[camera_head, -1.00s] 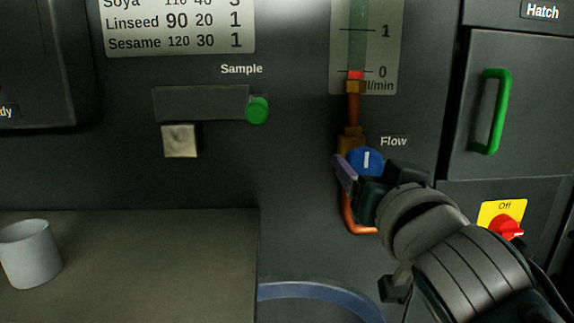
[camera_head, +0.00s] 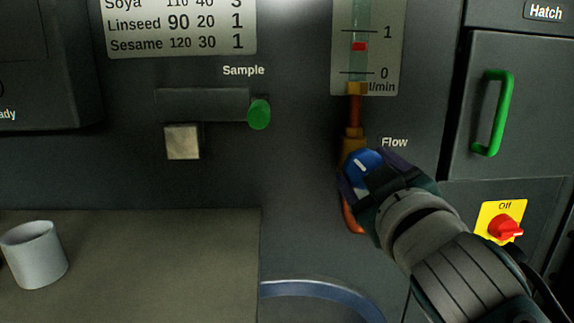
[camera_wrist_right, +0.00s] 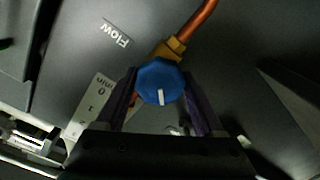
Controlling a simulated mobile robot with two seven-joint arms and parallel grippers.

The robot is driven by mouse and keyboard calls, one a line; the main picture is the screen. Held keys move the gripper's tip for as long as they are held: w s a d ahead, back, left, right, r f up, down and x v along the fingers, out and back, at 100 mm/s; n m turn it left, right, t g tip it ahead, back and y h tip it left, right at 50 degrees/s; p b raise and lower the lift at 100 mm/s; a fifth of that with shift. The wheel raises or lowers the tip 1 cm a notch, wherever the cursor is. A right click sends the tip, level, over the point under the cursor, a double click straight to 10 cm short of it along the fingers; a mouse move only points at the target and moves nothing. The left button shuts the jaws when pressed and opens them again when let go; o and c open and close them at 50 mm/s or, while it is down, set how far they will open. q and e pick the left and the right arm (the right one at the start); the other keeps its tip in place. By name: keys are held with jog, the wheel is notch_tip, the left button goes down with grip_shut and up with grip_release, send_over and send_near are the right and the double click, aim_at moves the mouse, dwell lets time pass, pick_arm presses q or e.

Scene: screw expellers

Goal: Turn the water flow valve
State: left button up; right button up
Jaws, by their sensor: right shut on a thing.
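The water flow valve has a round blue knob (camera_head: 361,172) with a white mark, set on a copper pipe below the flow gauge (camera_head: 360,45). The knob also shows in the right wrist view (camera_wrist_right: 160,82), between the two fingers. My right gripper (camera_head: 369,174) is shut on the knob, one finger on each side; it also shows in the wrist view (camera_wrist_right: 161,100). The red float (camera_head: 359,47) in the gauge stands between 0 and 1, roughly midway or a little above. My left gripper is not in view.
A green hatch handle (camera_head: 491,112) and a red switch (camera_head: 505,229) marked Off are at the right. A green sample knob (camera_head: 259,114) is left of the gauge. A grey cup (camera_head: 34,254) stands on the ledge (camera_head: 160,260) at the lower left.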

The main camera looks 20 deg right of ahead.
jog(key=shift+n, duration=0.9)
jog(key=o, duration=1.4)
